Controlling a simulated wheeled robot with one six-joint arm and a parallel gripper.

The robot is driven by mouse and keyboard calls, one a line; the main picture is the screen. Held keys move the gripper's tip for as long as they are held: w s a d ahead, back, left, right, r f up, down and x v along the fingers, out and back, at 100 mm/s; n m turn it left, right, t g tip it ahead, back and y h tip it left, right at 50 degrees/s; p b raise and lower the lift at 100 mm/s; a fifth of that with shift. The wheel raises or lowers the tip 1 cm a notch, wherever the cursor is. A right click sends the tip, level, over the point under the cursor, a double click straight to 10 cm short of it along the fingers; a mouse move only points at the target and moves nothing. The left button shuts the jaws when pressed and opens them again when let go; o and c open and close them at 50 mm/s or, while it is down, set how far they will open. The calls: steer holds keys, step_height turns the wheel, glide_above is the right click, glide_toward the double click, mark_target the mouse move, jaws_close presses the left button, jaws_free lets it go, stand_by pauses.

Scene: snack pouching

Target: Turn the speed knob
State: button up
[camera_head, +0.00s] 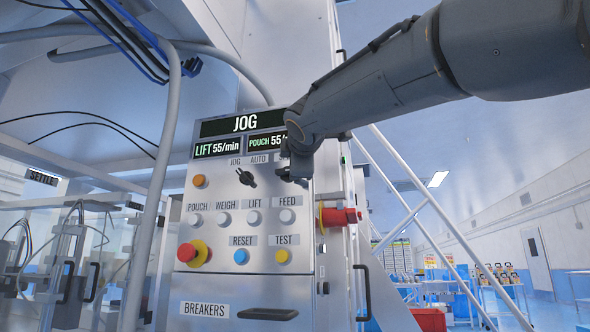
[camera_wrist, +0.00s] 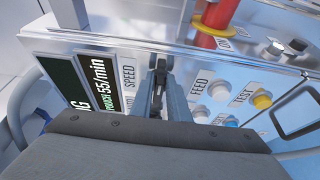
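My gripper (camera_head: 294,179) is at the upper right of the control panel (camera_head: 225,290), close to its face, right of the black JOG/AUTO selector (camera_head: 246,178). In the wrist view my gripper (camera_wrist: 159,72) has its fingers close together beside the SPEED label (camera_wrist: 129,77). The speed knob cannot be made out apart from the dark fingers. I cannot tell whether they hold it. The panel display (camera_head: 243,125) reads JOG, LIFT 55/min and POUCH 55, its end covered by my arm.
Below are white buttons (camera_head: 287,216), a blue RESET button (camera_head: 241,256), a yellow TEST button (camera_head: 282,256) and a red-and-yellow emergency stop (camera_head: 194,253). A red rotary handle (camera_head: 340,217) sticks out at the panel's right side. A bent grey pipe (camera_head: 160,170) stands left.

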steer(key=o, duration=0.3)
steer(key=shift+s, duration=0.1)
steer(key=s, duration=0.7)
steer(key=shift+s+d+b, duration=0.15)
steer(key=shift+s+b, duration=0.15)
steer(key=shift+b, duration=0.05)
